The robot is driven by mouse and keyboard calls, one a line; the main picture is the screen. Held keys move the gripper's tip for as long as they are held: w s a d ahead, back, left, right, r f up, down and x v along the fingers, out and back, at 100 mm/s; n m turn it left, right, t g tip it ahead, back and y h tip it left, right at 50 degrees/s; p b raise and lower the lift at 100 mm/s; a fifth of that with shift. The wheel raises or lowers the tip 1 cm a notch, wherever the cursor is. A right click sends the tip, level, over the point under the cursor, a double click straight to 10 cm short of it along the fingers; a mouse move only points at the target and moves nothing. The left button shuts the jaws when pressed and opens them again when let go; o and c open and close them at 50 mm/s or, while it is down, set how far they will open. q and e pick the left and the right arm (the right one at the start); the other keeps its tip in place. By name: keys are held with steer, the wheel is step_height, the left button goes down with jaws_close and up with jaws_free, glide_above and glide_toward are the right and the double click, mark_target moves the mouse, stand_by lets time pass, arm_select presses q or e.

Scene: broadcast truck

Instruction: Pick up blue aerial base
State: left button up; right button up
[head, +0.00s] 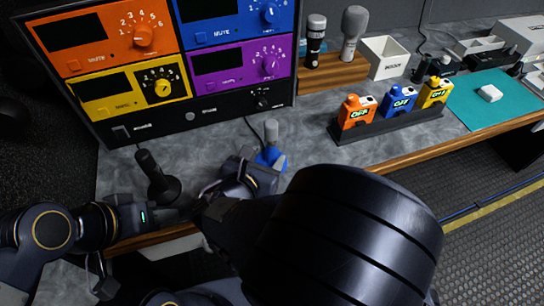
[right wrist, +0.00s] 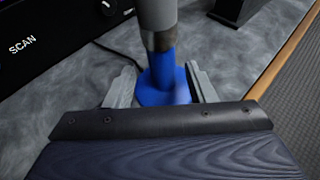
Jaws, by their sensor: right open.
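The blue aerial base (head: 271,158) stands upright on the grey worktop, with a grey aerial rod rising from it. In the right wrist view the blue base (right wrist: 165,86) sits between the two fingers of my right gripper (right wrist: 163,92), with gaps on both sides. The fingers are open and not closed on it. In the head view my right gripper (head: 253,176) is just in front of the base and partly hides it. My left gripper (head: 172,214) is low at the left, by the worktop's front edge near a black aerial base (head: 160,187); its jaw opening is unclear.
A rack with orange, blue, yellow and purple panels (head: 160,60) stands behind. To the right, a dark tray (head: 390,125) holds orange, blue and yellow packs. Microphones stand on a wooden block (head: 330,74); a white bin (head: 385,58) is beside it. Worktop right of the blue base is clear.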

mark_target(273, 151)
steer(key=x, duration=0.5)
steer(key=shift+s+d+f, duration=0.1)
steer(key=shift+s+f, duration=0.1)
steer(key=shift+f, duration=0.1)
steer(key=shift+r, duration=0.1)
jaws_close()
